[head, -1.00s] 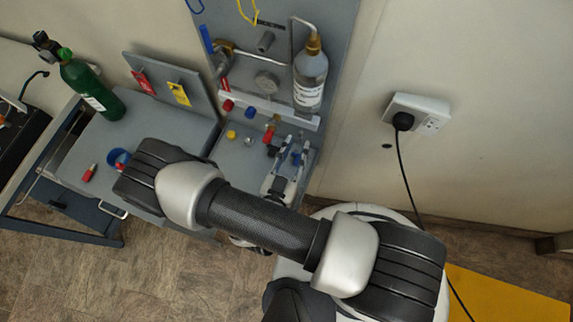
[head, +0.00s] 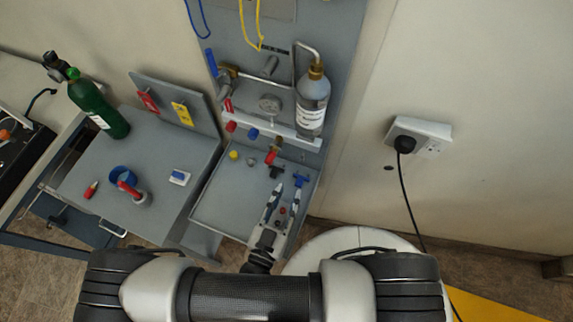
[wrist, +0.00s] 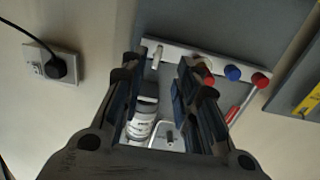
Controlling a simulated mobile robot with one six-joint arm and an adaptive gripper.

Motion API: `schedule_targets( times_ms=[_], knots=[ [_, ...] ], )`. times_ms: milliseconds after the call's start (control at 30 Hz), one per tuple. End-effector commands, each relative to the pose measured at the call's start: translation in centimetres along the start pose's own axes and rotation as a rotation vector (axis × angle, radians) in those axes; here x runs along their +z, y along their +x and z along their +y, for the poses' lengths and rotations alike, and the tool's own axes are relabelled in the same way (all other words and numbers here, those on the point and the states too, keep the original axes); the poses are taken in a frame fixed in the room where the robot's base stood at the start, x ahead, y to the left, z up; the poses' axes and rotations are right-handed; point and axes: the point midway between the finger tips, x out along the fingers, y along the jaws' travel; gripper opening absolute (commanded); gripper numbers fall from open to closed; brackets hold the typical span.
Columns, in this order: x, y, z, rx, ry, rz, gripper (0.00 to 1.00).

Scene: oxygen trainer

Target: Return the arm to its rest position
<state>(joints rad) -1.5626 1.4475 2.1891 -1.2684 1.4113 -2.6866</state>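My gripper (head: 285,190) is at the right side of the grey tray (head: 215,215), pointing toward the back panel. Its two fingers are apart with nothing held between them. In the wrist view my gripper (wrist: 158,75) is also open, and the clear bottle (wrist: 142,122) shows beyond the gap between the fingers. My arm runs across the bottom of the head view, below the tray and the cart.
The labelled bottle (head: 312,100) stands against the panel (head: 285,20). A green cylinder (head: 97,108), a blue ring (head: 122,176) and a red-topped piece (head: 138,194) are on the left cart (head: 160,145). A wall socket (head: 420,135) with a cable is right.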

Motion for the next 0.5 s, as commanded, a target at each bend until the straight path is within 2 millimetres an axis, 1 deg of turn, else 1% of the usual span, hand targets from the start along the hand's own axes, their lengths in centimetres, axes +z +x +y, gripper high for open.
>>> schedule_targets(
  times_ms=[233,300,367,467,500],
  knots=[
    [0.0,0.0,0.0,0.002,0.003,0.000,0.29],
    [-0.3,0.1,0.0,0.020,0.033,-0.004,0.29],
    [-0.9,0.4,0.1,0.064,0.100,-0.010,0.29],
    [-2.9,1.2,0.6,0.199,0.311,-0.018,0.29],
    [-3.9,1.6,1.0,0.274,0.425,-0.014,0.29]
  ],
)
